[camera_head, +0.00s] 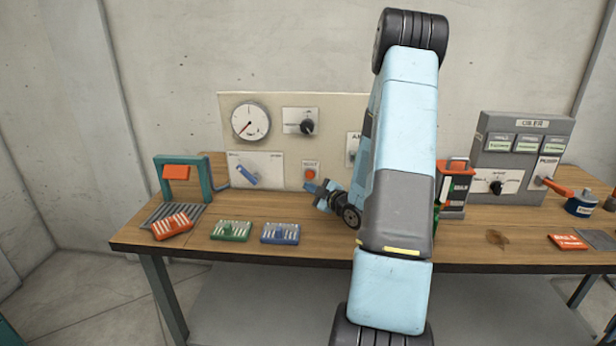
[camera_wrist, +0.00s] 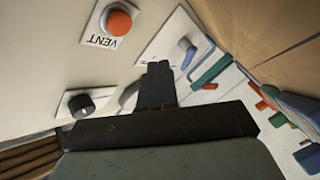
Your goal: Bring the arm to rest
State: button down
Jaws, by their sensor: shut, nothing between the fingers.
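My light-blue arm rises large through the middle of the head view and hides part of the bench and panel behind it. My gripper (camera_head: 318,188) shows just left of the arm, pointing left, above the bench and in front of the beige panel (camera_head: 337,105). In the wrist view my gripper (camera_wrist: 158,72) has its two dark fingers side by side and closed, with nothing between them. The fingertips appear in front of the panel, near the blue lever (camera_wrist: 188,52). I cannot tell whether they touch anything.
The panel carries a gauge (camera_head: 250,121), a black knob (camera_head: 307,127) and an orange button (camera_head: 311,174). Red (camera_head: 172,226), green (camera_head: 232,230) and blue (camera_head: 280,233) blocks lie on the wooden bench (camera_head: 330,262). A teal frame (camera_head: 181,165) stands left; a grey control box (camera_head: 521,150) stands right.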

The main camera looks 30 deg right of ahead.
dwell(0.4)
jog(key=shift+w+a+r, duration=0.1)
jog(key=shift+a+r, duration=0.05)
jog(key=shift+r, duration=0.05)
jog(key=s+a+r+m+g+h, duration=0.3)
jog(key=a+r, duration=0.1)
jog(key=r, duration=0.4)
jog(key=s+a+r+m+g+h, duration=0.3)
jog(key=a+r, duration=0.1)
jog(key=r, duration=0.4)
jog(key=s+a+r+m+g, duration=0.1)
jog(key=s+a, duration=0.3)
jog(key=s, duration=0.4)
jog(key=s+a+r+m+g+y, duration=0.1)
jog(key=s+a+r+m+g, duration=0.1)
jog(key=s, duration=0.7)
jog(key=s+a+r+m+g+y, duration=0.1)
jog(key=s+a+r+m+g, duration=0.1)
jog(key=s+a, duration=0.4)
notch_tip(320, 180, up, 2)
jog(key=s+m, duration=0.1)
jog(key=s, duration=0.2)
jog(key=shift+a+r, duration=0.15)
jog(key=shift+a, duration=0.25)
